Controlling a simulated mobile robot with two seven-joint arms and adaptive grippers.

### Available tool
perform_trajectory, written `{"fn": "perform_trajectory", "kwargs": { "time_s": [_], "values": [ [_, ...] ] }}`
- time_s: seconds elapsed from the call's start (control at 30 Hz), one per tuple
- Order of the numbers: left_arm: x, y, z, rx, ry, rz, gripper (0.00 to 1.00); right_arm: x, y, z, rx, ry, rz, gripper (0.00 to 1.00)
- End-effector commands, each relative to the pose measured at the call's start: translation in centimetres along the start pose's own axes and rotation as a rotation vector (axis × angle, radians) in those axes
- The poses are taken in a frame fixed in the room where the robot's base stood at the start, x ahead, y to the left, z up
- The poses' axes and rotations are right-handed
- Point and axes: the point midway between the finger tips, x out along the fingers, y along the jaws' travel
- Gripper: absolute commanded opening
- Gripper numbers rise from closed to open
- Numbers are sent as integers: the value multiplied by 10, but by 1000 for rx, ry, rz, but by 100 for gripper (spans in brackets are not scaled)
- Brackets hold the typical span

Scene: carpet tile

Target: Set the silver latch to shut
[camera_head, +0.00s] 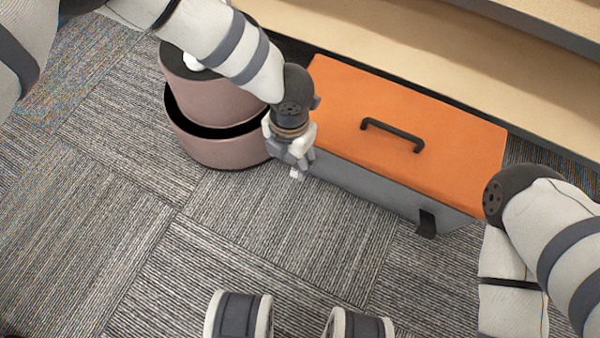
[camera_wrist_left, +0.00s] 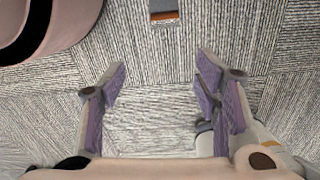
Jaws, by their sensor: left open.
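A long grey box with an orange lid (camera_head: 395,115) stands on the carpet, its lid down. The silver latch is not clearly seen in the head view, where my left gripper covers part of the box's left front. In the left wrist view a grey tab with an orange-brown end (camera_wrist_left: 164,12) pokes in at the top edge; it may be the silver latch. My left gripper (camera_head: 297,165) points down at the box's front left. Its fingers (camera_wrist_left: 160,85) are apart, with only carpet between them. My right gripper is out of view.
A dark latch (camera_head: 427,224) hangs on the box's front right. A black handle (camera_head: 392,132) is on the lid. A pinkish round container (camera_head: 212,145) stands close to my left gripper. A pale wooden ledge (camera_head: 430,40) runs behind. Carpet in front is clear.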

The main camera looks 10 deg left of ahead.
Motion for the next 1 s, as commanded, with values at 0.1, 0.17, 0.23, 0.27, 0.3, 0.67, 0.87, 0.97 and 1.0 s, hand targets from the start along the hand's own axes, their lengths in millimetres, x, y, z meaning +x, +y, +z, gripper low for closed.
{"fn": "perform_trajectory", "kwargs": {
  "time_s": [0.1,0.17,0.23,0.27,0.3,0.67,0.87,0.97,1.0],
  "values": [
    [6,-4,19,-120,-9,-34,57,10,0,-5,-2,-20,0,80],
    [11,-5,21,-129,-11,-37,57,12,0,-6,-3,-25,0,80],
    [25,-6,20,-126,-8,-36,57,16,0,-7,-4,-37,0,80],
    [33,-6,20,-126,-8,-36,57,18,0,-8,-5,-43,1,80],
    [45,-6,20,-126,-8,-36,57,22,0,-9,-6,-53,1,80],
    [115,-8,20,-122,-9,-34,57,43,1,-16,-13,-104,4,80],
    [118,-8,20,-122,-12,-33,57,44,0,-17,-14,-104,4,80],
    [118,-8,20,-121,-12,-33,57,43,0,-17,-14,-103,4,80],
    [118,-8,20,-121,-12,-33,54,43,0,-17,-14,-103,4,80]
  ]
}}
